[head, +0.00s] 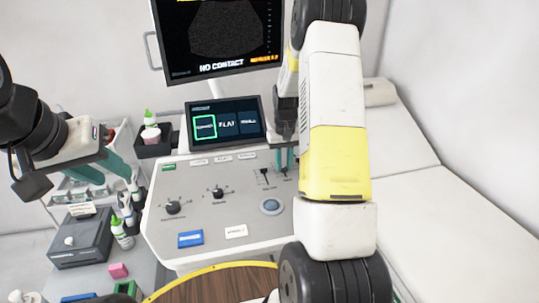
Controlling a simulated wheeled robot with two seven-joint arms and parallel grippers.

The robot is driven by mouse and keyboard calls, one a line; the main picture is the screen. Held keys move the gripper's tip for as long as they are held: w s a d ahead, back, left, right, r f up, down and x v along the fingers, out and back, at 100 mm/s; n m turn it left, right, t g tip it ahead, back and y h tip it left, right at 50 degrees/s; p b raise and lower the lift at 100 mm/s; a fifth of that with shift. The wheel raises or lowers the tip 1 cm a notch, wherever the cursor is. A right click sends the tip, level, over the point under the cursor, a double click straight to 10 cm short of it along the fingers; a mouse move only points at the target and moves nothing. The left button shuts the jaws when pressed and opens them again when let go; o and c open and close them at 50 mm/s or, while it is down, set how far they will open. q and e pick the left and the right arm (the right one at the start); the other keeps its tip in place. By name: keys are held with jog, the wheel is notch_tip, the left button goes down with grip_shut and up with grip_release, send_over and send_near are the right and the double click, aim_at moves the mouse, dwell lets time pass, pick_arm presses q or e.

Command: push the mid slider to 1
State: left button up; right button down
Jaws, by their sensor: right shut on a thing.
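The console's slider area shows a left slider (265,175) with a dark knob, and a second slider (285,173) just to its right. This second one appears to be the mid slider, as more of the panel is hidden behind my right arm. My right gripper (284,160) points down over it, with its teal fingers around the knob and shut on it. The knob's exact position and scale marks are too small or covered to read. My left gripper (118,172) is open and empty, with its teal fingers apart left of the console.
The console (160,235) has two rotary knobs, a trackball (270,206) and a small screen (225,121). The upper monitor (222,35) reads "NO CONTACT". A bed (440,200) stands at right. Bottles (121,233) and a grey box (80,245) stand at left, below my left gripper.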

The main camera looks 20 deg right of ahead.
jog(key=c, duration=1.2)
grip_release()
jog(key=shift+s, duration=0.1)
jog(key=shift+r, duration=0.15)
notch_tip(320, 180, up, 8)
jog(key=shift+f, duration=0.2)
